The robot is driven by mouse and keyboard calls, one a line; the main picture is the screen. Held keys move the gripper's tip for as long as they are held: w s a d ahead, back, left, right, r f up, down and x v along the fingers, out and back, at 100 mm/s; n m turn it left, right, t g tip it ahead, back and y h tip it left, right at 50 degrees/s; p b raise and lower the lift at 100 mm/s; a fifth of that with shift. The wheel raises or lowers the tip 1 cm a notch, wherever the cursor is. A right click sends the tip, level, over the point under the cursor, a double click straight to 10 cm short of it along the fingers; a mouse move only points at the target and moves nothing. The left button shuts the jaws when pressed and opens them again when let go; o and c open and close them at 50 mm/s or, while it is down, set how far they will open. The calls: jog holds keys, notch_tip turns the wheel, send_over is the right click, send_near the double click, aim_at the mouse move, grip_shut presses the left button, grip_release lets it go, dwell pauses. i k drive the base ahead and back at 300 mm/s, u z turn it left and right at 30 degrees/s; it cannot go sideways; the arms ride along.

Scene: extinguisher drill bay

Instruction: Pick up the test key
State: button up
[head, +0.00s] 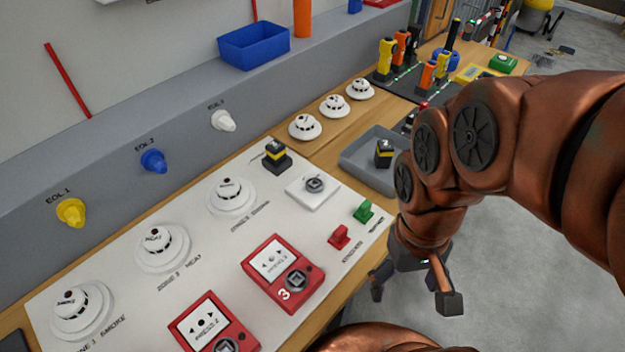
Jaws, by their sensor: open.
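I cannot tell for sure which piece is the test key, as the small labels are not readable. Candidates on the white panel (125,235) are a green piece (363,211) and a red piece (339,236), near its right edge. A black-and-yellow block (277,157) stands at the panel's back, and a similar block (383,153) is in the grey tray (357,168). My gripper (412,289) is open with nothing visible between its fingers. It hangs right of the panel, beyond the bench's front edge, apart from the red and green pieces.
White detectors (163,248) and red call points (284,272) cover the panel. Yellow, blue and white plugs (71,212) line the grey wall. A blue bin (254,45) sits on the ledge. Handheld tools (386,58) stand at the back. The floor (500,290) at right looks clear.

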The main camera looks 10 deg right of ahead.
aim_at(365, 208)
jog(key=u, duration=0.3)
jog(key=k, duration=0.75)
jog(key=u, duration=1.05)
